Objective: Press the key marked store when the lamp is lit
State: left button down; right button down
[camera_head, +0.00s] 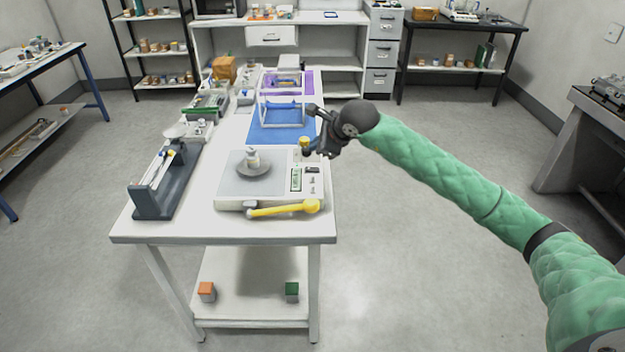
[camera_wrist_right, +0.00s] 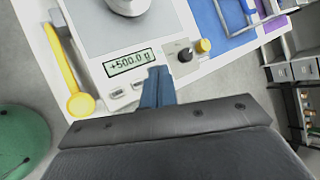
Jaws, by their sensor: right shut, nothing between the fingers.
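The scale (camera_head: 232,188) stands near the table's front with a small pale weight (camera_head: 253,158) on its round pan (camera_head: 253,170). In the right wrist view its display (camera_wrist_right: 130,62) reads +500.0 g. Two small grey keys (camera_wrist_right: 115,94) lie beside the display; their markings are too small to read. A black knob (camera_wrist_right: 185,55) and a yellow round-topped piece (camera_wrist_right: 203,46), possibly the lamp, sit at the same side; I cannot tell if it is lit. My right gripper (camera_wrist_right: 157,85) is shut and empty, its blue fingertips close to the second key (camera_wrist_right: 137,84); contact is unclear. My left gripper is out of view.
A yellow-handled tool (camera_head: 284,209) lies along the scale's front edge. A grey stand (camera_head: 160,195) is at left. Behind the scale are a blue mat (camera_head: 262,134) and a white frame (camera_head: 283,112). The floor right of the table is clear.

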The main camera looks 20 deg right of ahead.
jog(key=shift+f, duration=0.1)
send_over(313, 179)
jog(key=f, duration=0.4)
jog(key=s+f, duration=0.1)
jog(key=f, duration=0.1)
jog(key=shift+d, duration=0.3)
jog(key=shift+f+b, duration=0.7)
jog(key=shift+b, duration=0.1)
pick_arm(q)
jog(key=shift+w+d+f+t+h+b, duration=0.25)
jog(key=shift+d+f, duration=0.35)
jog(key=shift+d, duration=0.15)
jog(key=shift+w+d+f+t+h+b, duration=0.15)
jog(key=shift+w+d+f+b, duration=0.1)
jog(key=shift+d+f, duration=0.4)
pick_arm(e)
jog(key=shift+f, duration=0.6)
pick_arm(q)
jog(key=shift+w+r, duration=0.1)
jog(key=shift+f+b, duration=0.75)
pick_arm(e)
jog(key=shift+f, duration=0.45)
